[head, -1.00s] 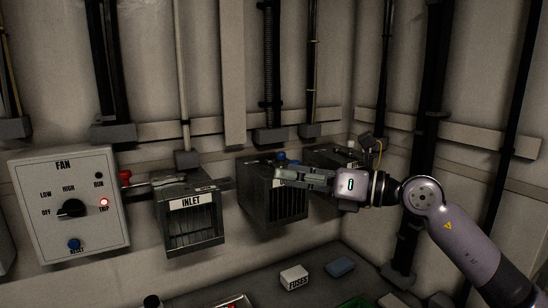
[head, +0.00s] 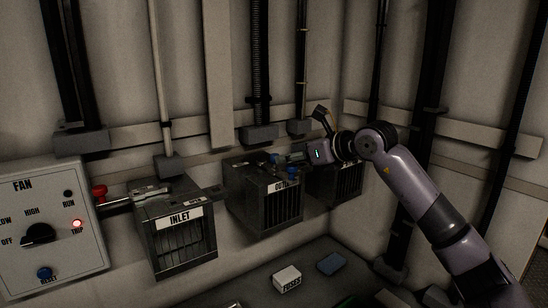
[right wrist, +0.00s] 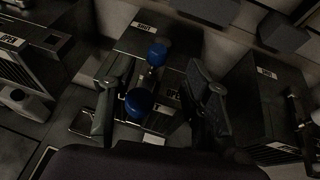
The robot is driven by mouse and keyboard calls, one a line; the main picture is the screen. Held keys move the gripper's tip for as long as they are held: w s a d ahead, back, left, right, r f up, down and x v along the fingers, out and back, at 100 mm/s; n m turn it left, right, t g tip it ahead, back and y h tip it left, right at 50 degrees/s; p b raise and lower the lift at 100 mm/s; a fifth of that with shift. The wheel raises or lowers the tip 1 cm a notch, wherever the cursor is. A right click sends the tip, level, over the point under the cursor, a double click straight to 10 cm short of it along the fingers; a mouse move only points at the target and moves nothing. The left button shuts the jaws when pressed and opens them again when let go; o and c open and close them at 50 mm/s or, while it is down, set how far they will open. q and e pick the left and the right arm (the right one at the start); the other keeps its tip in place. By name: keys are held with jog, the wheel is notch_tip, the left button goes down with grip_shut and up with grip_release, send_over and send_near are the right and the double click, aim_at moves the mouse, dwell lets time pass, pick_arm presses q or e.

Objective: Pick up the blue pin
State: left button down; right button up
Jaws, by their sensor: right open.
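The blue pin shows as blue knobs (head: 275,160) on top of the OUTLET box (head: 262,205) in the head view. In the right wrist view there are two blue knobs, a farther one (right wrist: 157,54) and a nearer, larger-looking one (right wrist: 139,102), with a pale metal piece between them. I cannot tell whether both belong to one pin. My right gripper (right wrist: 155,78) is open above the box top, its fingers on either side of the knobs, with no clear contact. In the head view this gripper (head: 291,160) is small and dark beside the knobs. My left gripper is out of view.
The INLET box (head: 178,245) with a red knob (head: 99,190) and the FAN panel (head: 45,230) stand left. Another box (head: 335,185) sits close on the right. A FUSES box (head: 287,279) and a blue block (head: 331,263) lie on the surface below.

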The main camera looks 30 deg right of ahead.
aim_at(277, 155)
jog(key=shift+p+x, duration=0.3)
jog(key=shift+x, duration=0.55)
jog(key=x, duration=0.1)
jog(key=p+x, duration=0.1)
jog(key=x, duration=0.1)
jog(key=shift+w+a+r+p, duration=0.1)
jog(key=shift+w+a+p, duration=0.2)
jog(key=shift+w+a, duration=0.1)
jog(key=shift+w+f, duration=0.25)
jog(key=shift+w, duration=0.2)
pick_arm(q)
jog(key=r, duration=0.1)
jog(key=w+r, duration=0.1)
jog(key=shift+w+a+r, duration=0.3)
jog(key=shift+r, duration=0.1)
pick_arm(e)
jog(key=shift+s, duration=0.1)
jog(key=shift+c, duration=0.5)
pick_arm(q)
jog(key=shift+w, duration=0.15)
pick_arm(e)
grip_shut()
